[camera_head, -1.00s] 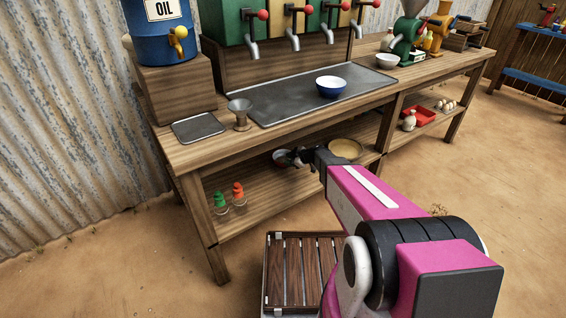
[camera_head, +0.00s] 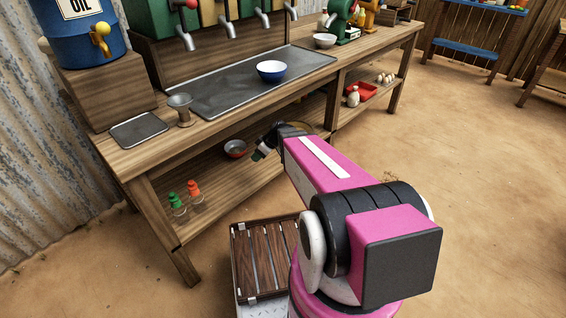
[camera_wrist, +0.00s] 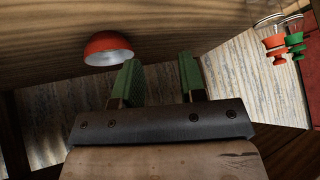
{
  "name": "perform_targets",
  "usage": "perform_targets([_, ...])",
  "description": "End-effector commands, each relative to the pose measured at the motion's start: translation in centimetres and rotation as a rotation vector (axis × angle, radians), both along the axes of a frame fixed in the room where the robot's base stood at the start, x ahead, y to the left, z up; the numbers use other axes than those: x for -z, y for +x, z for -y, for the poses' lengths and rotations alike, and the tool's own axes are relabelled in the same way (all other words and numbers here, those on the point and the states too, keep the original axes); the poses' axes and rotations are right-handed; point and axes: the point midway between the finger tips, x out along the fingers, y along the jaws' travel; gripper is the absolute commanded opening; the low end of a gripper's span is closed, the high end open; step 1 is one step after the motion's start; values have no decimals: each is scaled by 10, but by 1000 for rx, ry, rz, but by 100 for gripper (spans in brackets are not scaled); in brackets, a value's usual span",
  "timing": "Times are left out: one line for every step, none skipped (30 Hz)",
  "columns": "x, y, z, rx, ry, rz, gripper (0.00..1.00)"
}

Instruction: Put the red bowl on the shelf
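The red bowl (camera_head: 235,148) stands upright on the lower shelf (camera_head: 215,180) of the wooden stall, under the counter. Its grey inside shows in the head view. My gripper (camera_head: 259,153) is just right of the bowl, apart from it. In the wrist view the gripper (camera_wrist: 160,82) is open, with nothing between its green-padded fingers. The red bowl (camera_wrist: 108,50) shows there beyond and left of the fingers, appearing rim down in this turned view.
Green and red-orange capped bottles (camera_head: 183,199) stand on the shelf's left end. A yellowish bowl is mostly hidden behind my arm. A blue bowl (camera_head: 271,71) sits on the metal counter tray (camera_head: 215,92). The counter edge (camera_head: 250,108) overhangs the shelf.

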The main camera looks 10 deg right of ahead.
Motion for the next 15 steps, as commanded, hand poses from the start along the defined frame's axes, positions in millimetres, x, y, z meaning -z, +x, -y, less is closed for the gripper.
perform_targets([-7,-18,4,51,-27,-60,38])
perform_targets([-10,-26,8,87,-45,-101,38])
perform_targets([-13,-36,12,138,-73,-150,38])
perform_targets([-15,-43,16,178,-94,-187,38])
perform_targets([-18,-50,20,219,-115,-221,38])
perform_targets([-21,-60,25,278,-146,-265,38])
perform_targets([-24,-68,30,323,-168,-296,38])
perform_targets([-27,-75,34,370,-192,-324,38])
perform_targets([-31,-84,40,435,-224,-360,38])
perform_targets([-34,-91,45,484,-247,-384,38])
perform_targets([-37,-98,49,535,-271,-405,38])
perform_targets([-41,-106,55,601,-300,-429,38])
perform_targets([-44,-112,59,648,-321,-445,38])
perform_targets([-46,-117,64,694,-340,-459,38])
perform_targets([-50,-123,69,752,-363,-472,38])
